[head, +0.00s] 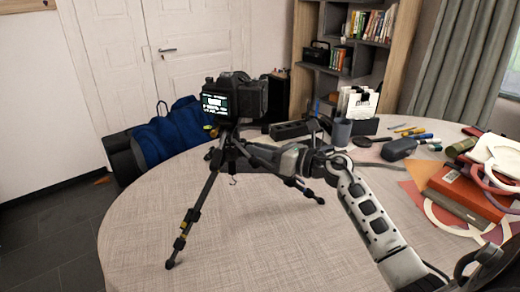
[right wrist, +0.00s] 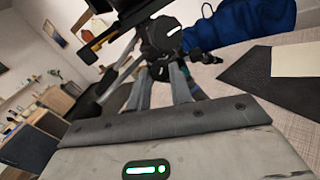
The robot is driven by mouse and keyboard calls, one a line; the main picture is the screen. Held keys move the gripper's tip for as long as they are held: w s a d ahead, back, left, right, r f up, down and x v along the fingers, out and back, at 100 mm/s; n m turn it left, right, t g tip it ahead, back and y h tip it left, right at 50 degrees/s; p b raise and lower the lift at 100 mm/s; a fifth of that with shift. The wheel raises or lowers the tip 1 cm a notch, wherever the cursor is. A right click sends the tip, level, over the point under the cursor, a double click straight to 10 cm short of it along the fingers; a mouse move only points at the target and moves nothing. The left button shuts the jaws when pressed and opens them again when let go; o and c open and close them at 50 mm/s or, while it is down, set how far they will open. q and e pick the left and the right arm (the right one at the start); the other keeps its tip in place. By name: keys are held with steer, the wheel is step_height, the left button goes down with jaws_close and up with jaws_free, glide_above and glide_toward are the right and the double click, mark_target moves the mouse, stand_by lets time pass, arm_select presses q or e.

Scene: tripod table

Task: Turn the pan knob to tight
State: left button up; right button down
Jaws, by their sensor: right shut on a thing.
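A black camera (head: 233,98) with a lit screen sits on a small black tripod (head: 196,205) standing on the round table. My right gripper (head: 240,145) reaches in from the right, just below the camera at the tripod's head. In the right wrist view its two grey fingers (right wrist: 160,76) are closed on a small black knob (right wrist: 160,71) with a white mark, taken as the pan knob. A larger round black part with a white mark (right wrist: 164,38) is just above it. The fingers hide the knob in the head view. My left gripper is not in view.
The round table (head: 130,225) is bare at the front and left. A dark grey cup (head: 342,131), a black box (head: 290,130), pens and a red book (head: 466,192) lie at the back and right. A blue bag (head: 170,132) is behind the table.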

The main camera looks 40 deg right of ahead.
arm_select(q)
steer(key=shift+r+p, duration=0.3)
steer(key=shift+p, duration=0.05)
arm_select(e)
steer(key=shift+r+m, duration=0.1)
steer(key=shift+m, duration=0.2)
arm_select(q)
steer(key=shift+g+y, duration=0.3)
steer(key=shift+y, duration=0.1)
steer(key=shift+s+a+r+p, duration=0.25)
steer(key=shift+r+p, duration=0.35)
steer(key=shift+p, duration=1)
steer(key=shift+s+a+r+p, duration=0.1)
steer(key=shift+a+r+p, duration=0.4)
steer(key=shift+p, duration=1.05)
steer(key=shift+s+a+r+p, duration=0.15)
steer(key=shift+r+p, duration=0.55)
steer(key=shift+p, duration=0.9)
arm_select(e)
steer(key=shift+m, duration=8.5)
steer(key=c, duration=1.5)
jaws_free()
